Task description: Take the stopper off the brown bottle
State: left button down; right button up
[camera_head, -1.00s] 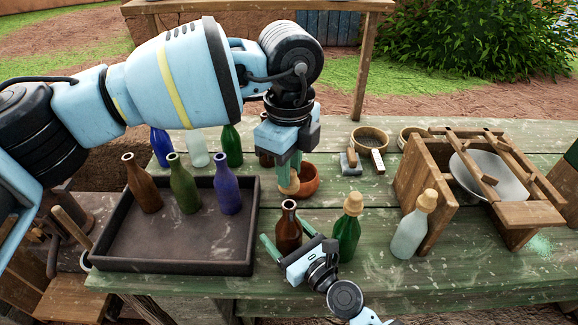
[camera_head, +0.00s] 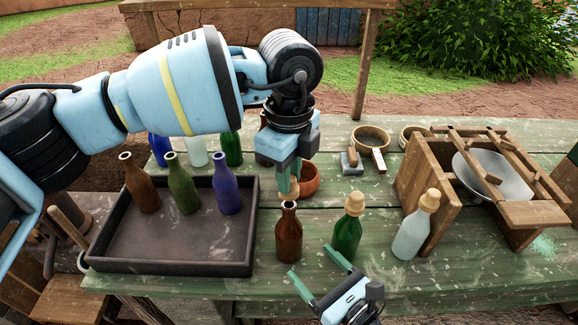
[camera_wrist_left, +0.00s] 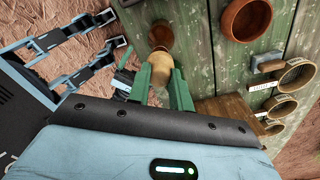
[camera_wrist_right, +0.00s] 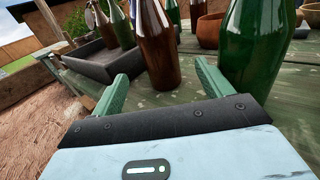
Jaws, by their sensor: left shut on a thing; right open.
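The brown bottle (camera_head: 289,236) stands upright on the table with its mouth open. It also shows in the right wrist view (camera_wrist_right: 157,45) and, from above, in the left wrist view (camera_wrist_left: 160,34). My left gripper (camera_head: 288,188) is shut on the pale stopper (camera_wrist_left: 161,70), held above and apart from the bottle's mouth; in the head view the fingers partly hide the stopper. My right gripper (camera_head: 315,268) is open and empty, in front of the brown bottle and clear of it. Its spread fingers also show in the right wrist view (camera_wrist_right: 160,82).
A green bottle (camera_head: 347,238) and a clear bottle (camera_head: 411,235), both stoppered, stand to the right. A dark tray (camera_head: 180,268) with three open bottles is at the left. A clay bowl (camera_head: 309,180) is just behind the left gripper. A wooden frame (camera_head: 427,205) stands at right.

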aim_at(233, 251)
pick_arm(q)
jog(key=shift+f, duration=0.4)
pick_arm(e)
jog(key=shift+v, duration=0.85)
